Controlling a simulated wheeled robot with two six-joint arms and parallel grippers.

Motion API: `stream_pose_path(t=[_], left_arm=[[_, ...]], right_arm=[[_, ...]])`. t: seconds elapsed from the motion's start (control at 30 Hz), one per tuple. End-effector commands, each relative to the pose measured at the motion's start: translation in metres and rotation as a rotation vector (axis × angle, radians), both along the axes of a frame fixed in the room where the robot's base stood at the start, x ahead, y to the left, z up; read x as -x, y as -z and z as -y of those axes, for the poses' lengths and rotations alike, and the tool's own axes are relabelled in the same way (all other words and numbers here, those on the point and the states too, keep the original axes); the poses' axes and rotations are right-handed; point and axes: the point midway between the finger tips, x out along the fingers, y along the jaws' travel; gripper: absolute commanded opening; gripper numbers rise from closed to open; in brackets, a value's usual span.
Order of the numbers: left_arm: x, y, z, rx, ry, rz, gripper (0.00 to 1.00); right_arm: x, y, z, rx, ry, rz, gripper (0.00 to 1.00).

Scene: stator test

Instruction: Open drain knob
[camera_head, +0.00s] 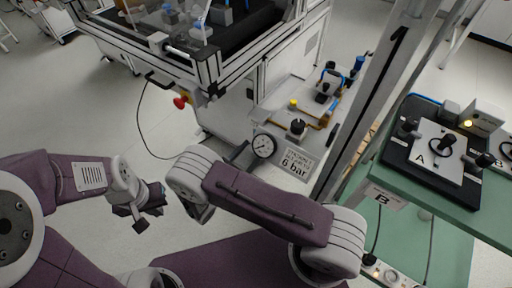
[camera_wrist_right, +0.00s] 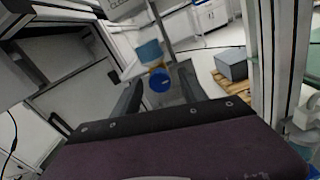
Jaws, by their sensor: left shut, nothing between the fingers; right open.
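In the right wrist view, a round blue knob (camera_wrist_right: 160,81) sits below a brass-coloured part and a paler blue body (camera_wrist_right: 150,53). It looks like the drain knob, though no label on it can be read. My right gripper (camera_wrist_right: 159,92) is open, with one dark finger on each side of the knob in that picture. I cannot tell whether the fingers touch it. In the head view my right arm covers most of that gripper and this knob cannot be made out. My left gripper (camera_head: 139,212) is shut and empty, above the floor at the left.
A pressure gauge (camera_head: 263,146) and a "6 bar" sign (camera_head: 293,165) stand just beyond my right arm. A panel with valves and blue and yellow parts (camera_head: 300,108) lies behind. A metal post (camera_head: 366,105) and a green table (camera_head: 480,215) are at the right. Open floor lies left.

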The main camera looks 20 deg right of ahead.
Motion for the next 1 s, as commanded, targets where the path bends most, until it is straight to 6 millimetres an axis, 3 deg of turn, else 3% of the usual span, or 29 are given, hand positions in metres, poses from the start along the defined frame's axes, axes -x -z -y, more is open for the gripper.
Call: stream_pose_path(t=[0.1,0.13,0.3,0.67,1.0], left_arm=[[0.0,0.0,0.0,0.0,0.0,0.0,0.0],[0.0,0.0,0.0,0.0,0.0,-0.001,0.0],[0.0,0.0,0.0,0.0,0.0,0.0,0.0],[0.0,-0.005,0.0,0.0,0.0,0.0,0.0],[0.0,-0.022,0.0,0.0,0.0,0.0,0.0]], right_arm=[[0.0,0.0,0.0,0.0,0.0,0.0,0.5],[0.0,0.0,0.0,0.0,0.0,0.0,0.45],[0.0,0.0,0.0,0.0,0.0,0.0,0.0],[0.0,-0.001,0.0,0.027,0.0,-0.036,0.0],[0.0,-0.002,0.0,0.168,-0.001,-0.217,0.0]])
